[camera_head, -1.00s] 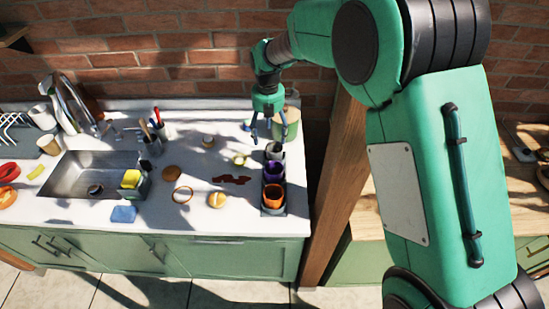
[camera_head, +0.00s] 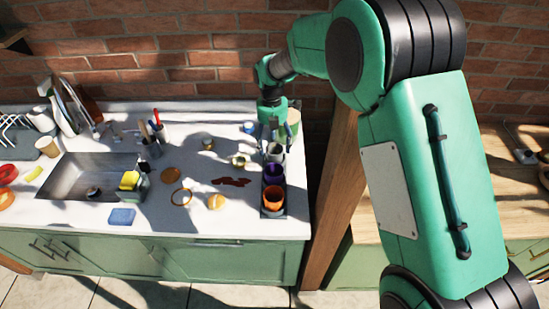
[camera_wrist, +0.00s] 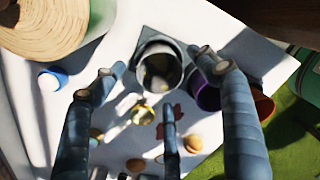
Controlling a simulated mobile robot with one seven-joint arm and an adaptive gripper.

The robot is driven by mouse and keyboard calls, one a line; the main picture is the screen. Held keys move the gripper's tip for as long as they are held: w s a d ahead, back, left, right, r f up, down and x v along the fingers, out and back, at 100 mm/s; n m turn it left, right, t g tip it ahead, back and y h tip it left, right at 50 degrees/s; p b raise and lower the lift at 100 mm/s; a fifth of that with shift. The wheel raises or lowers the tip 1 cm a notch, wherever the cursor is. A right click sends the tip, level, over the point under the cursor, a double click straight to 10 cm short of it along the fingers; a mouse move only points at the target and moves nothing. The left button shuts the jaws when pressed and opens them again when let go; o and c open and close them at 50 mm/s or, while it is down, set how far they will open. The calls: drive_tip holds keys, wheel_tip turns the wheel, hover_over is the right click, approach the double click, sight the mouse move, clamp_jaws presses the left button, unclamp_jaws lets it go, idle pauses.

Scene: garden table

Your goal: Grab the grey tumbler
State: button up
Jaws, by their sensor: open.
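The grey tumbler (camera_head: 274,151) stands at the back end of a dark tray (camera_head: 273,212) near the counter's right edge. In the wrist view the grey tumbler (camera_wrist: 159,68) shows from above, with its open mouth facing the camera. My gripper (camera_head: 272,142) is directly above and slightly behind it. In the wrist view its blue-grey fingers (camera_wrist: 160,85) are spread apart around the tumbler's sides. The gripper is open and holds nothing. Whether any finger touches the tumbler cannot be told.
A purple cup (camera_head: 273,173) and an orange cup (camera_head: 273,197) stand in the same tray, in front of the tumbler. A large green container with a wooden lid (camera_wrist: 42,22) stands close by at the back. A blue-capped item (camera_wrist: 52,78) and small jars lie left.

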sight(274, 151)
drive_tip(key=shift+f+b, duration=0.35)
drive_tip(key=shift+f, duration=1.65)
drive_tip(key=c, duration=1.2)
drive_tip(key=shift+c, duration=0.2)
wheel_tip(274, 151, up, 10)
drive_tip(key=p, duration=0.2)
